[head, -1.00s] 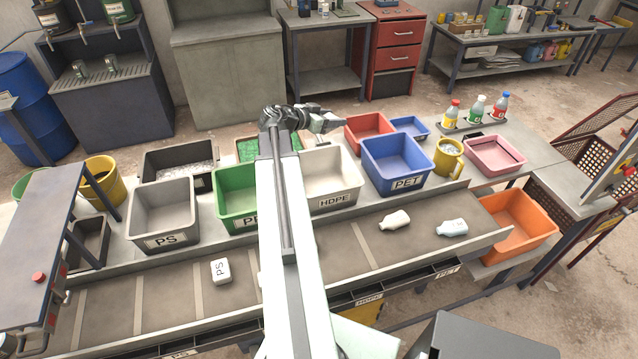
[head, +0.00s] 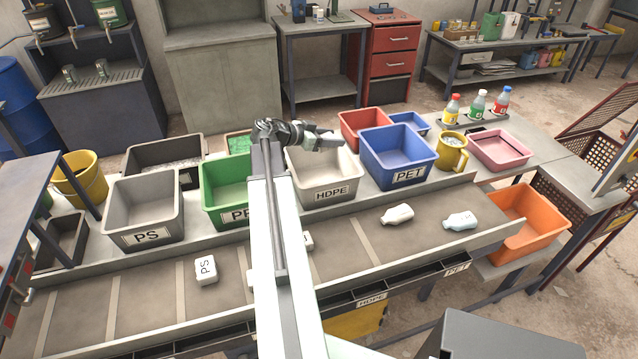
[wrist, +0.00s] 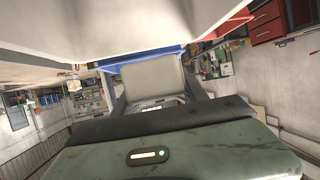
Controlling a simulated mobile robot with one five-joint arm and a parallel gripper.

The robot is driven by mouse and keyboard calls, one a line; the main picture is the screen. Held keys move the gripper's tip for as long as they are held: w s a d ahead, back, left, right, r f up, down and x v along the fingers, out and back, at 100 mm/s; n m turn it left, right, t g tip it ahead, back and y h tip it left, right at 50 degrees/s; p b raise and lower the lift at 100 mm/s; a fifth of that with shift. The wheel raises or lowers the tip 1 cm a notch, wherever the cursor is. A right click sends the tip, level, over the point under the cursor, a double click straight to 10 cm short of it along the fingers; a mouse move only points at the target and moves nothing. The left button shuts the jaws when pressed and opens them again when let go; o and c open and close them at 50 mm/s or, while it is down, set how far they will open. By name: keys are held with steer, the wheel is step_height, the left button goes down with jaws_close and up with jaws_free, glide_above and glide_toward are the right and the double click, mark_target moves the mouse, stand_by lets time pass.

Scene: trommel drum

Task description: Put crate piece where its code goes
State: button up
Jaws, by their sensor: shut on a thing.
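My gripper (head: 332,142) is above the back part of the white HDPE bin (head: 328,194), near the red bin behind it. In the wrist view its two dark fingers are shut on a pale grey piece (wrist: 153,78) with rounded corners. I take this for the crate piece; no code on it is readable. The HDPE bin stands between the green bin (head: 225,200), whose label is partly hidden by my arm, and the blue PET bin (head: 400,160). The grey PS bin (head: 145,212) is at the left.
On the belt (head: 350,245) lie a white block marked PS (head: 206,270), two white bottles (head: 397,214) (head: 460,221) and pale pieces partly hidden by my arm. A red bin (head: 365,128), yellow mug (head: 451,149) and pink tray (head: 500,150) stand behind. An orange bin (head: 525,215) is at the right.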

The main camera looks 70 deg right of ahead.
step_height(320, 180, down, 5)
steer(key=b, duration=0.3)
steer(key=shift+r+b, duration=0.15)
steer(key=shift+b, duration=0.25)
steer(key=o, duration=1.5)
steer(key=shift+c, duration=0.2)
steer(key=p+v, duration=0.3)
steer(key=v, duration=0.5)
